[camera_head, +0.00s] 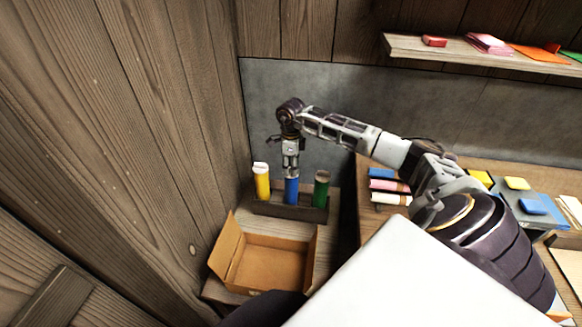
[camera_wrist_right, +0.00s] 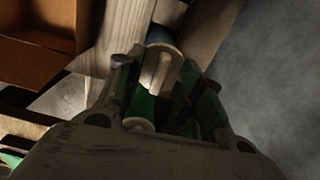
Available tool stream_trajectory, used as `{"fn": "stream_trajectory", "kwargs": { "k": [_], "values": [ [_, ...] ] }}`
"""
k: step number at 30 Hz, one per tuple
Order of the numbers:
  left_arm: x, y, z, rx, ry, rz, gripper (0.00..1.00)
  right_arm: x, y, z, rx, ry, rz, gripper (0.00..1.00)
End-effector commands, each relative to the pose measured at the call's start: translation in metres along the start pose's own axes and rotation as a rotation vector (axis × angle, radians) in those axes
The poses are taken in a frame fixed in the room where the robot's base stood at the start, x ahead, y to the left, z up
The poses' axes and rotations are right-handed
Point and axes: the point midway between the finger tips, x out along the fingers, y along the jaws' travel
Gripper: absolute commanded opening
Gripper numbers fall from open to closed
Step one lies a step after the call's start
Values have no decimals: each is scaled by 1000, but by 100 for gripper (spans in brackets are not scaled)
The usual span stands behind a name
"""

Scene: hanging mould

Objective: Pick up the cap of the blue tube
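The blue tube (camera_head: 291,191) stands upright in a dark rack, between a yellow tube (camera_head: 262,183) with a white top and a green tube (camera_head: 321,190). My right gripper (camera_head: 291,172) points down directly over the blue tube's top and covers its cap in the head view. In the right wrist view, a pale rounded piece with a bluish rim (camera_wrist_right: 160,66) shows between the fingers of my right gripper (camera_wrist_right: 160,88); it may be the cap. I cannot tell whether the fingers touch it. My left gripper is not in view.
An open cardboard box (camera_head: 268,262) sits in front of the rack (camera_head: 290,210). A plank wall rises close on the left. A table with coloured items stands at right, and a wooden shelf (camera_head: 470,50) hangs above it.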

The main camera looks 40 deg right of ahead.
Motion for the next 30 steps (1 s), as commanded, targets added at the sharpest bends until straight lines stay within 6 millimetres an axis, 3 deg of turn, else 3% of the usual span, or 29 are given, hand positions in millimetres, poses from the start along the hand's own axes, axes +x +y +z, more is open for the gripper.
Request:
{"fn": "stream_trajectory", "kwargs": {
  "k": [10, 18, 30],
  "values": [
    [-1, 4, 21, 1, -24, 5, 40, 0, 0, 0, 0, 0, 0, 36],
    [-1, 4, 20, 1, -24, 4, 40, 0, 0, 0, 0, 0, -1, 2],
    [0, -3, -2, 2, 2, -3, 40, -2, 0, 0, 0, 0, -1, 2]
  ]
}}
